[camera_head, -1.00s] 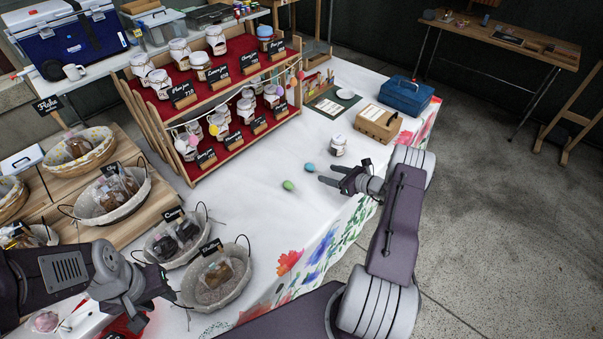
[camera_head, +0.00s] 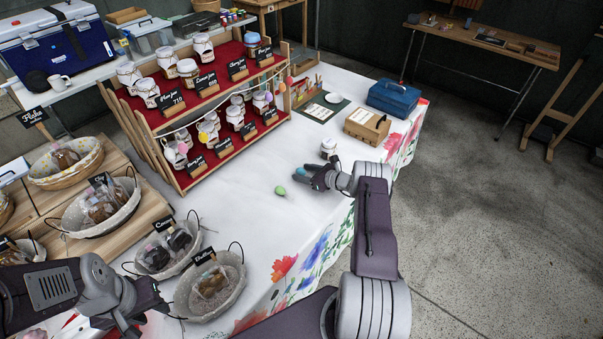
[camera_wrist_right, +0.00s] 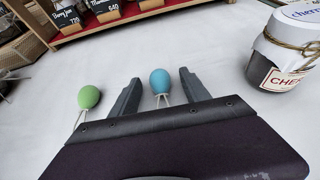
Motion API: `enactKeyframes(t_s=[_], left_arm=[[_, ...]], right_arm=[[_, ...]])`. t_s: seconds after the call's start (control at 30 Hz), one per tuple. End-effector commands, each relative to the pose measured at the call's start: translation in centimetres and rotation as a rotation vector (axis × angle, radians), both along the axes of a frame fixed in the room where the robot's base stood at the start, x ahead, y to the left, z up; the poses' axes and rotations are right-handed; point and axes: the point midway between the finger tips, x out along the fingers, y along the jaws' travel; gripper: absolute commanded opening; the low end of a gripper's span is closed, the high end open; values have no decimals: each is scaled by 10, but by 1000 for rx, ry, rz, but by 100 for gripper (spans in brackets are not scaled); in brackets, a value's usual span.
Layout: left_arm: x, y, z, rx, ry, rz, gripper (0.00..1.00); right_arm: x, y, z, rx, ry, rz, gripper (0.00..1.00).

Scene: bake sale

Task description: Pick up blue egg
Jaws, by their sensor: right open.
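The blue egg (camera_wrist_right: 160,81) stands on a thin light stem or legs on the white cloth. In the right wrist view it lies between the two fingers of my right gripper (camera_wrist_right: 158,88), with a gap on each side. In the head view the right gripper (camera_head: 308,177) is open around the blue egg (camera_head: 302,171), which is partly hidden by the fingers. A green egg (camera_head: 280,190) sits just left of the gripper, and it also shows in the right wrist view (camera_wrist_right: 89,97). My left gripper (camera_head: 150,325) is at the lower left, its fingers unclear.
A jam jar (camera_wrist_right: 284,50) stands close to the right of my right gripper in the wrist view. A tiered jam stand (camera_head: 190,130) is behind on the left, and a wooden box (camera_head: 367,125) is further back. Bare cloth lies in front of the stand.

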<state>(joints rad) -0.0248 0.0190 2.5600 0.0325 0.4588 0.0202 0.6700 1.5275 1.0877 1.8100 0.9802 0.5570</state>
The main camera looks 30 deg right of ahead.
Motion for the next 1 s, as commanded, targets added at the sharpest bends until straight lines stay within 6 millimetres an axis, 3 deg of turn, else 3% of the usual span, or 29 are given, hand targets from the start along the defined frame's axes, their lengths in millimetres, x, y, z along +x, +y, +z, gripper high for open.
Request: enactKeyframes(t_s=[0.03,0.2,0.77,1.0], left_arm=[[0,0,0,0,0,0,36],[0,0,0,0,0,0,36],[0,0,0,0,0,0,36],[0,0,4,0,0,0,36]], right_arm=[[0,0,0,0,0,0,46],[0,0,0,0,0,0,0],[0,0,2,-1,0,0,0],[0,-1,31,-1,-2,1,0]])
